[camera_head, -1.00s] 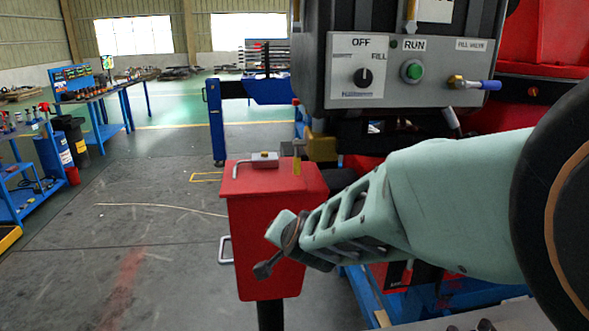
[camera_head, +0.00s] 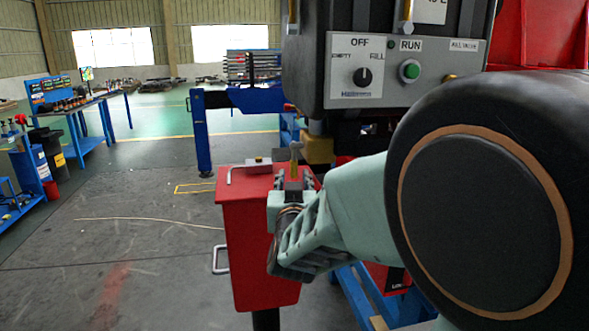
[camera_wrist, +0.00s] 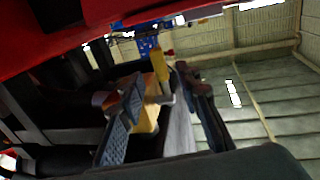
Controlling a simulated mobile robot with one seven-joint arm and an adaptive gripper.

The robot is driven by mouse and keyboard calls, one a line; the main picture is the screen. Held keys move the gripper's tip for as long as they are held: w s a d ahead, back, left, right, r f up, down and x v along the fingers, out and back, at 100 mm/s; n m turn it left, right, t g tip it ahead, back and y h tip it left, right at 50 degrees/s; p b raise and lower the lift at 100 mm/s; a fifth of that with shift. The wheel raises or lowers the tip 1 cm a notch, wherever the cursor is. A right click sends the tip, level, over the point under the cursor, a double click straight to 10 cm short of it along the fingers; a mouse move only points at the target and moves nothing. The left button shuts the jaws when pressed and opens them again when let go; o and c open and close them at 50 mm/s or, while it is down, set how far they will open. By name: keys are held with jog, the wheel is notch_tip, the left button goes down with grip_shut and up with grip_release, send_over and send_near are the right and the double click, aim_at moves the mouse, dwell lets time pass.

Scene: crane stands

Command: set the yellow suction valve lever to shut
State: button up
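The yellow suction valve lever (camera_head: 294,168) stands at the right of the red box top, below the control panel. In the wrist view the lever (camera_wrist: 160,68) shows beyond and between my fingertips, in front of a yellow block (camera_wrist: 146,112). That block (camera_head: 319,149) also shows under the panel. My gripper (camera_head: 288,192) is at the red box's right edge, just below the lever and partly in front of it. In the wrist view its two fingers (camera_wrist: 167,100) are apart, with a gap. I cannot tell whether either finger touches the lever.
The red box (camera_head: 255,240) stands under the lever, with a bent grey handle (camera_head: 250,168) on top. The grey control panel (camera_head: 400,70) with OFF, FILL and RUN labels hangs above. Open floor (camera_head: 140,230) lies to the left. My arm hides the right side.

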aim_at(294, 170)
jog(key=shift+w, duration=3.15)
jog(key=shift+c, duration=0.4)
grip_shut()
